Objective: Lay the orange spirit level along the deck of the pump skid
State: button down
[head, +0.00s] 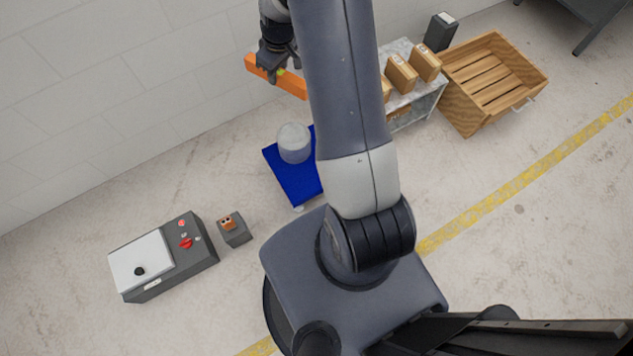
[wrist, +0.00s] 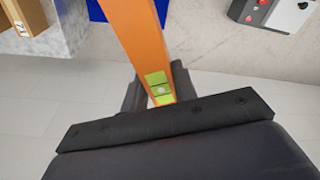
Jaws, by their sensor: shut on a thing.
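The orange spirit level (head: 262,71) is in my gripper (head: 280,70), held up at the top of the head view in front of the block wall. In the wrist view the level (wrist: 133,38) runs up and away from between my fingers, with its yellow-green vial near them. My gripper (wrist: 160,92) is shut on it. The blue deck (head: 305,183), which looks like the pump skid, is on the floor below and carries a grey cylinder (head: 294,143). My arm covers part of the level's right side and may hide some of the skid.
A grey stand (head: 420,107) with several cardboard boxes (head: 401,72) and a wooden crate (head: 497,75) are at the right. A control box (head: 165,258) and a small dark block (head: 235,231) are at the lower left. The floor between these and the skid is clear.

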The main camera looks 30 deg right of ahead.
jog(key=s+d+f+n+b, duration=0.1)
jog(key=d+f+n+b, duration=0.15)
jog(key=f+b, duration=0.65)
jog(key=s+d+f+n+b, duration=0.15)
jog(key=f+n+b, duration=0.25)
jog(key=f, duration=1)
jog(key=n+g+y+b, duration=0.15)
jog(key=n+b, duration=0.45)
jog(key=b, duration=0.7)
send_over(316, 176)
jog(key=d+x, duration=0.2)
jog(key=x, duration=0.9)
jog(key=d+f+x, duration=0.1)
jog(key=d+x, duration=0.1)
jog(key=x, duration=0.9)
jog(key=shift+h, duration=0.25)
jog(key=f+b, duration=0.1)
jog(key=f, duration=0.2)
jog(key=f+b, duration=0.1)
jog(key=f, duration=0.2)
jog(key=d+f+b, duration=0.1)
jog(key=f, duration=0.2)
jog(key=shift+f, duration=0.4)
jog(key=shift+f+b, duration=0.25)
jog(key=shift+b, duration=0.15)
jog(key=c, duration=1.1)
grip_release()
jog(key=shift+s+r, duration=0.1)
